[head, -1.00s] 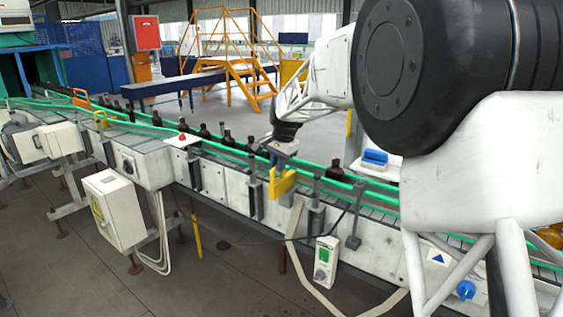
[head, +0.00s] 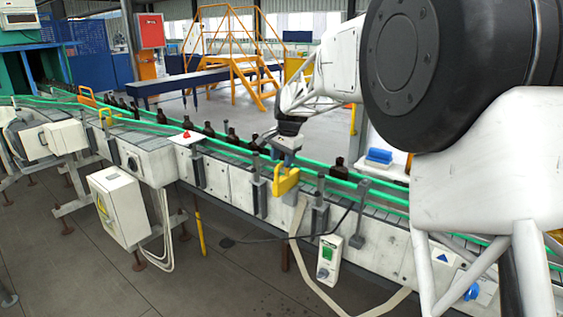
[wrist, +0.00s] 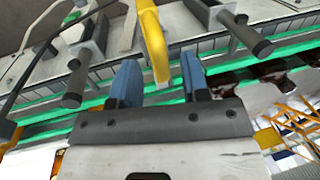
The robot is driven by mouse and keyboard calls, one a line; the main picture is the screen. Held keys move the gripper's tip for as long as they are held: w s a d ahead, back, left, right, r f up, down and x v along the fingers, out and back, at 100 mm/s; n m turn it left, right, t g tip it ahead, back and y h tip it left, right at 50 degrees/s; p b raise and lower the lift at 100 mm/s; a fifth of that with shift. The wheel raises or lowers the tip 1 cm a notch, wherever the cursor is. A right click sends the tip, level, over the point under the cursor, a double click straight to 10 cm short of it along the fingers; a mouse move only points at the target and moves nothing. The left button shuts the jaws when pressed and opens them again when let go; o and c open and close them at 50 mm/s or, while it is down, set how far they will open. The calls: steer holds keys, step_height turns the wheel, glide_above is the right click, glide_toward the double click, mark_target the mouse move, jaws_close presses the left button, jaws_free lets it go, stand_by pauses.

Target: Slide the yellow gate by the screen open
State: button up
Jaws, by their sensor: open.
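A yellow gate handle (head: 286,181) stands on the near side of the conveyor, around the middle of the head view. It also shows as a yellow bar (wrist: 151,38) at the top centre of the wrist view. My gripper (wrist: 160,66) is open, its two blue fingers on either side of the bar's lower end, with gaps visible. In the head view, my gripper (head: 283,164) is just above and at the handle, pointing down. I cannot tell whether a finger touches it. Another yellow handle (head: 106,116) is farther left along the conveyor. I cannot make out a screen for certain.
Green guide rails (head: 312,171) run along both sides of the conveyor. Several dark bottles (head: 232,137) stand between them, and one bottle (head: 340,169) is right of my gripper. Grey posts (head: 319,190) flank the handle. A green-button box (head: 328,258) hangs below.

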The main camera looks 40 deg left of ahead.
step_height(320, 180, up, 6)
steer(key=d, duration=0.1)
steer(key=shift+d+r, duration=0.15)
steer(key=shift+r, duration=0.05)
stand_by(0.7)
steer(key=s+d+r+t, duration=0.1)
steer(key=s+d+r, duration=0.1)
steer(key=d, duration=1.2)
steer(key=s+d+r, duration=0.1)
steer(key=s+d, duration=0.1)
steer(key=d, duration=1.2)
steer(key=s+d+r+t, duration=0.1)
steer(key=s+d+r, duration=0.1)
steer(key=d, duration=1.2)
steer(key=s+d+f+h, duration=0.1)
steer(key=s+d+f, duration=0.1)
steer(key=s+d, duration=0.55)
steer(key=s+d+f, duration=0.2)
steer(key=s+d, duration=0.3)
steer(key=d, duration=0.5)
steer(key=s+d+f, duration=0.4)
steer(key=s+d, duration=0.1)
steer(key=s, duration=0.3)
steer(key=s+d+f+h, duration=0.1)
steer(key=s+d+f, duration=0.3)
steer(key=s+d, duration=0.2)
steer(key=shift+s+f+t, duration=0.15)
steer(key=shift+s+t, duration=0.15)
steer(key=shift+s, duration=0.65)
